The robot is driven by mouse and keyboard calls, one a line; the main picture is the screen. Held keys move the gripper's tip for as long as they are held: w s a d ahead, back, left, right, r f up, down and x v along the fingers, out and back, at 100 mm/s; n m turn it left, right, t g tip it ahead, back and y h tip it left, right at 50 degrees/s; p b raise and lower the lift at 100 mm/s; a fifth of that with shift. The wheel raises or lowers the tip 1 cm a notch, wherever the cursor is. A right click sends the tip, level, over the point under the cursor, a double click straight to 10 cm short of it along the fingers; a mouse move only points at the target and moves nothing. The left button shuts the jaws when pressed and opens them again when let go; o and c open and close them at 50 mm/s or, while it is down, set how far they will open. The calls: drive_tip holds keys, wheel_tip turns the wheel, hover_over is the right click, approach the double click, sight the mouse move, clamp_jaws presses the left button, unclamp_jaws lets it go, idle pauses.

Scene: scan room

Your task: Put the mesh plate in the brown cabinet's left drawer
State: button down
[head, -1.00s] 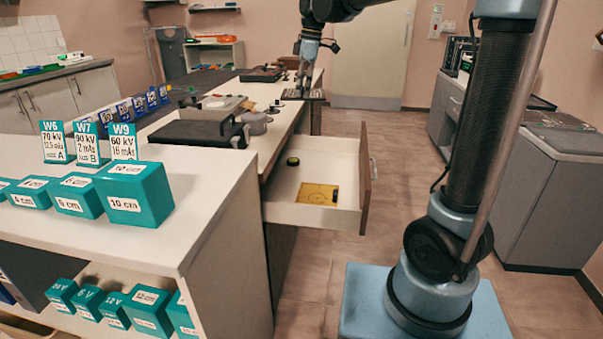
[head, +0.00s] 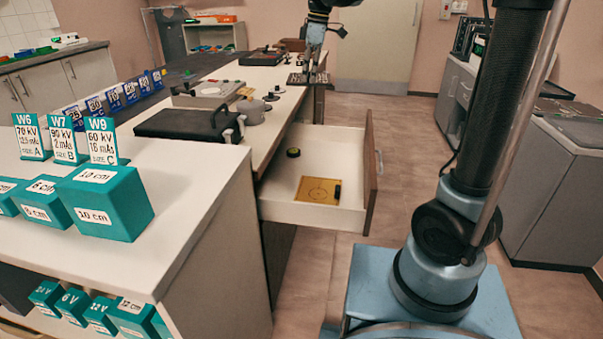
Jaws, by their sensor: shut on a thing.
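The mesh plate (head: 308,79) is a dark, gridded flat piece at the far end of the long white counter. My gripper (head: 307,72) points down onto it and is shut on it. The plate appears level; I cannot tell whether it touches the counter. An open drawer (head: 290,213) with white walls and a brown front (head: 371,172) juts out from under the counter, nearer to me. In it lie a yellow square plate (head: 318,190) and a small black round thing (head: 293,152), with bare floor around them.
Teal blocks (head: 105,202) and sign cards (head: 101,142) stand on the near white counter. A black flat device (head: 182,123) and a grey pot-like thing (head: 252,110) are on the long counter. Floor (head: 405,150) right of the drawer is clear. Grey cabinets (head: 550,190) line the right.

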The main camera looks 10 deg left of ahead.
drive_tip(key=w+d+f, duration=0.2)
drive_tip(key=w+f, duration=0.1)
drive_tip(key=f, duration=0.9)
drive_tip(key=m, duration=0.1)
hover_over(321, 166)
wheel_tip(321, 166, down, 10)
drive_tip(key=shift+m, duration=0.3)
drive_tip(key=f, duration=1)
drive_tip(key=shift+w+d+f, duration=0.15)
drive_tip(key=shift+d+f, duration=0.05)
drive_tip(key=shift+f, duration=0.2)
drive_tip(key=c, duration=1.6)
unclamp_jaws()
drive_tip(key=shift+o, duration=0.2)
drive_tip(key=shift+r, duration=0.1)
wheel_tip(321, 166, up, 12)
drive_tip(key=d, duration=0.2)
